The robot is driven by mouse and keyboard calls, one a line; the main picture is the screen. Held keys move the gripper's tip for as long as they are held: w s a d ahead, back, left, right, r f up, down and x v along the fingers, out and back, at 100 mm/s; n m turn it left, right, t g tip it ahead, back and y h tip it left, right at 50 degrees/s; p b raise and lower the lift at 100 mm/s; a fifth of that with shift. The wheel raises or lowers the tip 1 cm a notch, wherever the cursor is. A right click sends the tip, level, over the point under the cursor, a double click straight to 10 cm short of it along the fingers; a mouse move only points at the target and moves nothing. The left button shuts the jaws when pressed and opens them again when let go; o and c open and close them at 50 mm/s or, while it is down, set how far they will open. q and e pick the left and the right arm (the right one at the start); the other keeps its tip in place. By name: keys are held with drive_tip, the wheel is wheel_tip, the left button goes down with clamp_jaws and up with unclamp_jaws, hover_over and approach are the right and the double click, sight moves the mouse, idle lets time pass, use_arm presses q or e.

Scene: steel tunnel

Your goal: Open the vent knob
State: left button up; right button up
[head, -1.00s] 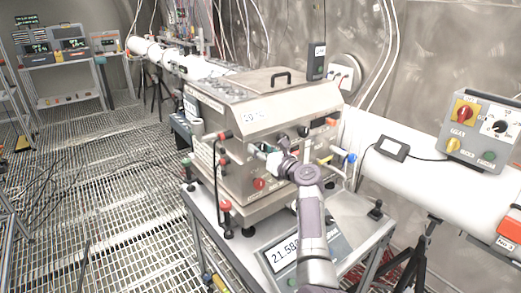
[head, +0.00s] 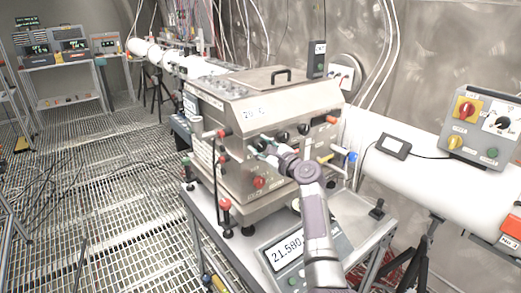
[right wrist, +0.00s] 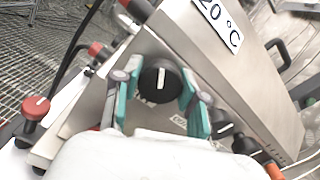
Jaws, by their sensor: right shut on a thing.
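The steel box (head: 255,120) stands on a bench, with knobs and coloured fittings along its sloped front. My right gripper (head: 264,148) reaches the upper front of this box in the head view. In the right wrist view, a round black knob (right wrist: 158,79) with a white pointer line sits between the two teal-padded fingers of my right gripper (right wrist: 160,92). My left gripper is in neither view.
Another black knob (right wrist: 222,129) is close beside the right finger. A red-topped post (head: 225,205) and a digital scale (head: 283,250) stand in front of the box. A grey control box (head: 480,125) is at the right. The grated floor at left is mostly clear.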

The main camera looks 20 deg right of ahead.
drive_tip(key=n+b, duration=0.3)
drive_tip(key=n, duration=0.3)
drive_tip(key=shift+f, duration=0.15)
drive_tip(key=n+b, duration=0.3)
drive_tip(key=n, duration=0.3)
drive_tip(key=shift+n, duration=0.4)
drive_tip(key=n+b, duration=0.3)
drive_tip(key=n, duration=0.3)
drive_tip(key=shift+b, duration=0.4)
drive_tip(key=n+b, duration=0.1)
drive_tip(key=n, duration=0.4)
drive_tip(key=shift+b, duration=0.4)
drive_tip(key=shift+n, duration=0.3)
drive_tip(key=o, duration=1.2)
drive_tip(key=shift+c, duration=0.2)
drive_tip(key=shift+s, duration=0.1)
